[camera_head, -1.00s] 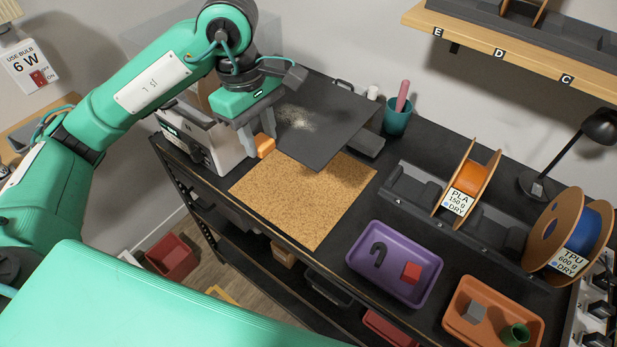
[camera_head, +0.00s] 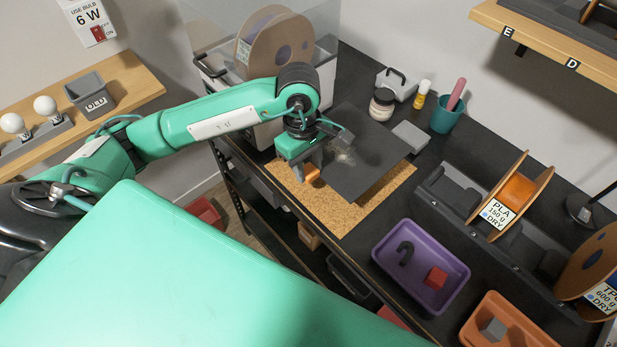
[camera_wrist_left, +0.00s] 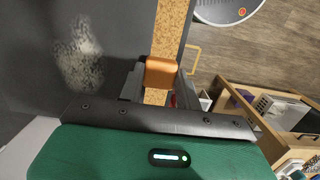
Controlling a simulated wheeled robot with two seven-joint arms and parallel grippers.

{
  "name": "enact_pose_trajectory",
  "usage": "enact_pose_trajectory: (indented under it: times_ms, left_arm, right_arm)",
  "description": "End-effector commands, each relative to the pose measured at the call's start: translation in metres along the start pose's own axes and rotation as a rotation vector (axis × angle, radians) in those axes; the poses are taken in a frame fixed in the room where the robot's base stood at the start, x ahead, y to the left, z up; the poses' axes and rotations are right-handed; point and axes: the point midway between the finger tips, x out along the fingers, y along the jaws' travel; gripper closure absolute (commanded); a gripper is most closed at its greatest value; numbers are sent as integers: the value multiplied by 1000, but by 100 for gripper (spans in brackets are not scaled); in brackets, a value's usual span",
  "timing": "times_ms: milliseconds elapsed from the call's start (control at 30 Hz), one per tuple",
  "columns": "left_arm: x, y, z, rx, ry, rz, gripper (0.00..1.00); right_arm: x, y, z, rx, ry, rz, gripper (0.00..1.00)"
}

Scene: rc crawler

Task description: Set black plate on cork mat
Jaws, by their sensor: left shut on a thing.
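The black plate (camera_head: 358,160) is a flat dark square with a pale speckled patch and an orange tab (camera_head: 312,175) on its near left edge. My left gripper (camera_head: 308,171) is shut on this tab. In the left wrist view the tab (camera_wrist_left: 161,72) sits between the fingers, and the plate (camera_wrist_left: 70,60) fills the left side. The cork mat (camera_head: 338,216) lies on the dark bench, under and around the plate. The plate covers its back and middle; a strip shows at the front and right. I cannot tell whether plate and mat touch. My right gripper is out of view.
A purple tray (camera_head: 443,303) with a hook and a red cube stands front right of the mat. A grey block (camera_head: 411,137), a jar (camera_head: 382,103) and a teal cup (camera_head: 446,119) are behind. A spool holder (camera_head: 455,196) is at right, a printer at back left.

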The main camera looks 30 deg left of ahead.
Motion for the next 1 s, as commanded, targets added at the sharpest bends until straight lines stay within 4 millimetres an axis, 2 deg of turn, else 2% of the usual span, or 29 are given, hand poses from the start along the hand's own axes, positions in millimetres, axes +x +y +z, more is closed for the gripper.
enact_pose_trajectory:
  times_ms: [100,367,567,867,900,967,1000]
  left_arm:
    - [17,-1,-1,0,-2,-3,94]
    - [36,-1,-4,0,-1,-2,94]
    - [63,-1,-7,0,-1,-2,94]
    - [67,0,-8,1,0,1,94]
    - [66,0,-8,1,0,0,58]
    - [66,0,-8,1,0,0,46]
    - [66,0,-8,1,0,0,44]
  right_arm:
    - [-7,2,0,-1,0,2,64]
    - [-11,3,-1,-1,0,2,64]
    - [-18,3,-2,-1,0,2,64]
    - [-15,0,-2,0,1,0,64]
    - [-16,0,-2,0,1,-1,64]
    - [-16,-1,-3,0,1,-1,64]
    - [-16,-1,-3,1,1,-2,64]
